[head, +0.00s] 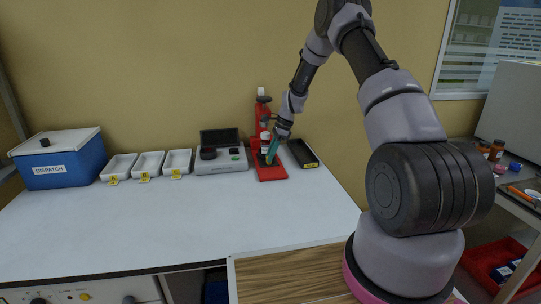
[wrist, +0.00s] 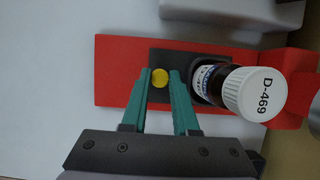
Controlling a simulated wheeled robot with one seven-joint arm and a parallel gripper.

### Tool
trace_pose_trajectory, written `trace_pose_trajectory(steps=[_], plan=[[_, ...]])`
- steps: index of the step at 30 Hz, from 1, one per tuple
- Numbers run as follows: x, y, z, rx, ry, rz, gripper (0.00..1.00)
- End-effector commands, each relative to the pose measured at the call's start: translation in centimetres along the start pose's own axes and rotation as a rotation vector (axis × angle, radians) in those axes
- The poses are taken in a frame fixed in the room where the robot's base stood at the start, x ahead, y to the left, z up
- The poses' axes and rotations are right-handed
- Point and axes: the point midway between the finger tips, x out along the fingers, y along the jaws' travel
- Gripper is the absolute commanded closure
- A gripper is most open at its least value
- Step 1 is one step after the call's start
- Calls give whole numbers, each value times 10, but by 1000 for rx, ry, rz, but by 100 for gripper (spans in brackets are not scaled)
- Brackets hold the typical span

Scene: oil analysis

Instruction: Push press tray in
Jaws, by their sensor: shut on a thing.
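The red press (head: 271,174) stands at the back of the white bench, and its red base fills the middle of the wrist view (wrist: 115,72). A dark press tray (wrist: 187,59) lies on this base. A bottle with a white cap marked D-469 (wrist: 262,94) stands upright on the tray's right part in the wrist view; it also shows at the press in the head view (head: 265,137). My gripper (wrist: 160,76) has its teal fingers either side of a small yellow knob (wrist: 160,83) at the tray's outer end, shut on it. The finger contact is partly unclear.
A grey instrument (head: 221,158) stands left of the press, and a dark tray with a yellow label (head: 302,152) lies to its right. Further left are several white dishes (head: 148,164) and a blue dispatch box (head: 65,165). The front bench is clear.

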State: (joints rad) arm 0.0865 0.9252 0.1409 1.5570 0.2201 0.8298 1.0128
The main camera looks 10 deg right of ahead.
Motion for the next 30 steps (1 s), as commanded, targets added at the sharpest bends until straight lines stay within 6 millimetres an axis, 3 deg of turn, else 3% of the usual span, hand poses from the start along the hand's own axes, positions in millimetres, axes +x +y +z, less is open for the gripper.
trace_pose_trajectory(steps=[13, 21, 30], plan=[[-1, -1, -1, 0, 1, -2, 100], [0, -33, -1, 0, 1, -2, 100], [-1, -40, 0, -2, 2, -6, 100]])
